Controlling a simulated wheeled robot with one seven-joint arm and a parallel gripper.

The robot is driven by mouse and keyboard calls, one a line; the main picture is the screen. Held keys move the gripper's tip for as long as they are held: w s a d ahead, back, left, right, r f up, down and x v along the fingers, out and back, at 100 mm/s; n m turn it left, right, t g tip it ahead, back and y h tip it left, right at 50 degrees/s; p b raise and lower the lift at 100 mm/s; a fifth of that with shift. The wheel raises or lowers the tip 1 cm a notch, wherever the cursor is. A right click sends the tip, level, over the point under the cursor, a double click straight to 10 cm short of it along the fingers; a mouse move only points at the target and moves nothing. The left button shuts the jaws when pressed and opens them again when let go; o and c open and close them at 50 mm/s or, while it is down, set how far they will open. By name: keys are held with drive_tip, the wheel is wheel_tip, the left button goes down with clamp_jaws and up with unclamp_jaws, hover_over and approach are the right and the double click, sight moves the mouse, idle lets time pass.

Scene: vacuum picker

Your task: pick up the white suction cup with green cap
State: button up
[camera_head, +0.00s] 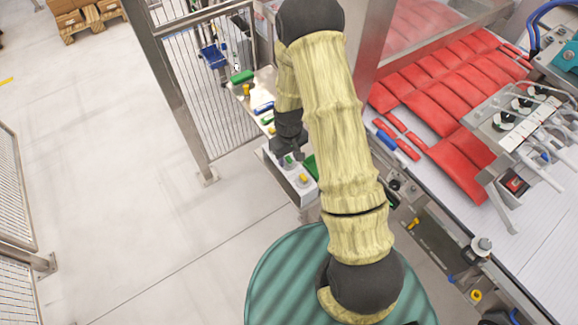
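A small white piece with a green cap (289,160) stands upright on a white box-like stand (279,172), and it looks like the white suction cup. My gripper (287,155) is dark, points down and is just above and around the green cap. Its fingers look spread apart. At this size I cannot tell whether they touch the piece. A similar piece with a yellow cap (303,178) stands on the same stand, nearer to me. My arm hides part of the area to the right.
A shelf behind holds a green piece (242,77), a yellow piece (246,91) and a blue piece (264,108). A mesh fence (208,100) stands at left. Red packs (440,110) lie on a conveyor at right.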

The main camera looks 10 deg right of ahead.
drive_tip(key=shift+c, duration=0.2)
clamp_jaws()
drive_tip(key=shift+r, duration=0.15)
drive_tip(key=shift+w+r+b, duration=0.1)
drive_tip(key=shift+r+b, duration=0.25)
drive_tip(key=shift+r, duration=0.25)
wheel_tip(320, 180, up, 9)
drive_tip(key=b, duration=0.2)
drive_tip(key=shift+f+b, duration=0.2)
drive_tip(key=shift+b, duration=0.1)
